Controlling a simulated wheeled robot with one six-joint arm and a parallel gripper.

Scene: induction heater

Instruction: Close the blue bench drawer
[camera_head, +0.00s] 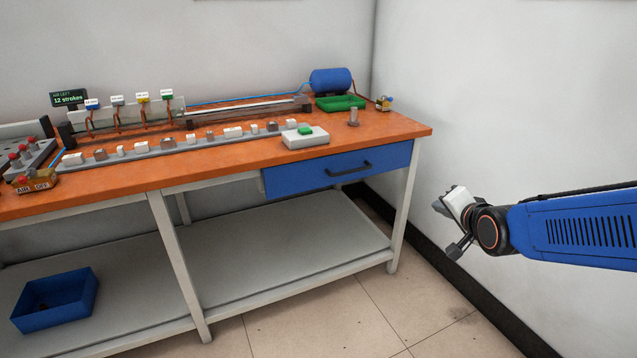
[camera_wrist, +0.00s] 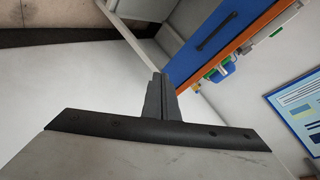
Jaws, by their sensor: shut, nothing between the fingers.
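The blue bench drawer (camera_head: 340,170) sits under the orange bench top at its right end, with a dark bar handle (camera_head: 348,169) across its front. Its front looks close to the bench edge; I cannot tell how far it stands out. In the wrist view the drawer (camera_wrist: 213,45) shows tilted at the upper right, with its handle (camera_wrist: 217,31). My gripper (camera_head: 439,207) is to the right of the drawer and apart from it, in front of the white wall. In the wrist view its fingers (camera_wrist: 158,80) are together and empty.
The orange bench top (camera_head: 225,158) carries a white box with a green button (camera_head: 305,138), a green tray (camera_head: 340,103) and a blue cylinder (camera_head: 331,81). A bench leg (camera_head: 403,207) stands below the drawer's right end. A blue bin (camera_head: 55,300) sits on the lower shelf. Floor (camera_head: 350,315) in front is clear.

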